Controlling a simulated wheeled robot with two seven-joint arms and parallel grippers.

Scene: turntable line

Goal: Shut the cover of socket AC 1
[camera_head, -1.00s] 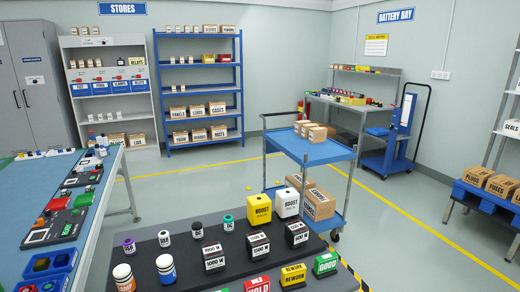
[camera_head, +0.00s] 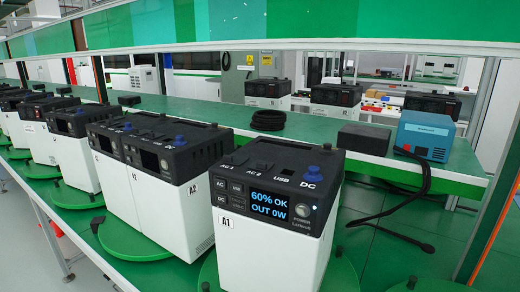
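The nearest power unit, marked A1 (camera_head: 262,255), stands upright on a green round turntable (camera_head: 346,268). It has a white body and a black top part, and its lit display (camera_head: 269,204) reads "60% OK OUT 0W". The label AC 1 (camera_head: 229,163) is at the left of the top's front edge, followed by AC 2, USB and DC. A blue cap (camera_head: 312,173) stands at DC. The cover of socket AC 1 is too small and dark to tell open from shut. Neither of my grippers is in view.
More units, including A2 (camera_head: 165,205), stand on turntables to the left. Behind, a green bench (camera_head: 225,115) holds a coiled black cable (camera_head: 268,120), a black box (camera_head: 363,139) and a blue device (camera_head: 425,134) with a trailing cable. A green overhead beam (camera_head: 300,22) crosses the top.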

